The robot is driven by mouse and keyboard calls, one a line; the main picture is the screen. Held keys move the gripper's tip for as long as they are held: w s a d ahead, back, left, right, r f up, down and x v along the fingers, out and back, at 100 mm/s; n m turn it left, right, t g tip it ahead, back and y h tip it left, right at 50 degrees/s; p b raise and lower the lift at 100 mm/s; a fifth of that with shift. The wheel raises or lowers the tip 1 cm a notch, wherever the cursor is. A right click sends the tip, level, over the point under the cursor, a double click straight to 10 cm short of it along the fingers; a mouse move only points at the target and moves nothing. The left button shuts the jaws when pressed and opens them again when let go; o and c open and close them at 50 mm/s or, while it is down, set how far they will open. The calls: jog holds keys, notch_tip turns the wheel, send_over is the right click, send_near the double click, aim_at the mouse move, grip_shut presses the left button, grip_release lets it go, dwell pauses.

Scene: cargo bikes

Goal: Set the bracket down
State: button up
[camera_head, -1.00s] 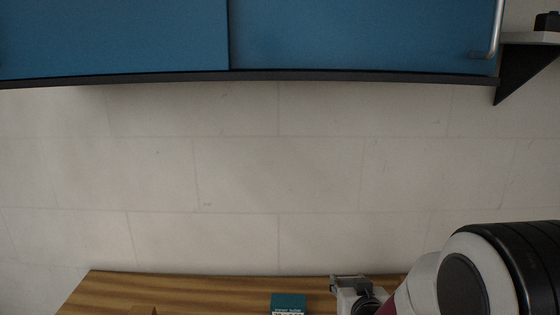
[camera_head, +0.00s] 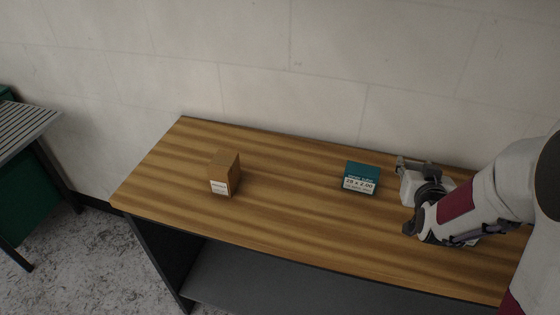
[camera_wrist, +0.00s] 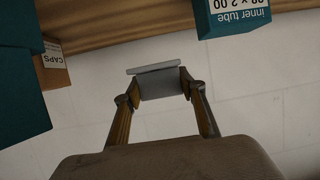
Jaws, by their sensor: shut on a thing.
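The bracket is a small grey piece with a flat plate. In the wrist view the bracket (camera_wrist: 160,84) sits between the two fingers of my gripper (camera_wrist: 162,92), which are shut on it. The wall shows behind it. In the head view my gripper (camera_head: 417,173) is over the back right of the wooden table (camera_head: 285,225), to the right of a teal inner tube box (camera_head: 360,177). A small grey part of the bracket (camera_head: 413,163) shows at its far end. I cannot tell how high the bracket is above the table.
A brown box (camera_head: 225,174) stands at the table's left. The wrist view also shows a brown caps box (camera_wrist: 52,68) and large teal boxes (camera_wrist: 20,95) at its left edge. The table between the brown box and the inner tube box is clear. A wall (camera_head: 330,80) runs behind.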

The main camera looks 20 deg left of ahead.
jog(key=w+a+n+y, duration=0.1)
jog(key=a, duration=0.4)
jog(key=a+n+y, duration=0.1)
jog(key=a, duration=0.5)
jog(key=w+a+n+g+y, duration=0.1)
jog(key=a+y, duration=0.1)
jog(key=a, duration=0.3)
jog(key=shift+w+a+f+n, duration=0.15)
jog(key=shift+w+f+n, duration=0.15)
jog(key=shift+n, duration=0.1)
jog(key=a+r+n+g+y, duration=0.2)
jog(key=a+n+g+y, duration=0.1)
jog(key=a, duration=1.8)
jog(key=shift+w+r+n+y, duration=0.2)
jog(key=shift+w+n+y, duration=0.05)
jog(key=shift+n+y, duration=0.55)
jog(key=shift+f, duration=0.15)
send_over(273, 165)
jog(key=shift+f, duration=3)
jog(key=shift+f, duration=0.1)
jog(key=shift+f, duration=1.75)
jog(key=shift+s+f, duration=0.1)
jog(key=shift+f, duration=0.55)
